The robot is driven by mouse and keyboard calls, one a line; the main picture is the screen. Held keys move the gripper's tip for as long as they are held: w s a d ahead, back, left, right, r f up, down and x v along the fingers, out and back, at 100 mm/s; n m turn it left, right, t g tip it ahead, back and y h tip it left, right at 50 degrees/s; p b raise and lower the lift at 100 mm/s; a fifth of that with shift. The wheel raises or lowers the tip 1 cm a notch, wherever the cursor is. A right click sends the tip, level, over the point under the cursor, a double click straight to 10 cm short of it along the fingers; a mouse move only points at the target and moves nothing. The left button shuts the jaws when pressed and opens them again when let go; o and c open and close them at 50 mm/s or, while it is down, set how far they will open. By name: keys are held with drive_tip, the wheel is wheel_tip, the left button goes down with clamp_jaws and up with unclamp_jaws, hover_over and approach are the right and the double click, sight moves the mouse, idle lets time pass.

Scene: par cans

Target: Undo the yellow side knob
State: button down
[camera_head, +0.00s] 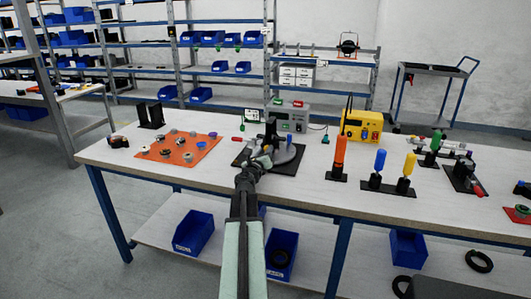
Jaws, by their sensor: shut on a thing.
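My gripper (262,160) reaches over the front of the work table to a round grey fixture (287,157) on a black mat. It is shut on a small part at the fixture's front left. The jaws and arm largely cover that part, so I cannot make out its colour or shape. A dark upright block (271,131) and a small blue piece (289,140) stand on the fixture. No yellow side knob can be clearly made out here.
An orange mat (178,147) with several small parts lies left. A grey instrument box (289,117) and a yellow box (362,126) stand behind. Orange (340,155), blue (380,161) and yellow (405,180) upright pieces stand right. The table's front edge (220,183) runs beneath my arm.

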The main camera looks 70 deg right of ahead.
idle(0.4)
drive_tip(key=c, duration=1.1)
unclamp_jaws()
drive_tip(key=shift+a, duration=0.1)
drive_tip(key=a, duration=0.7)
drive_tip(key=shift+s+a, duration=0.35)
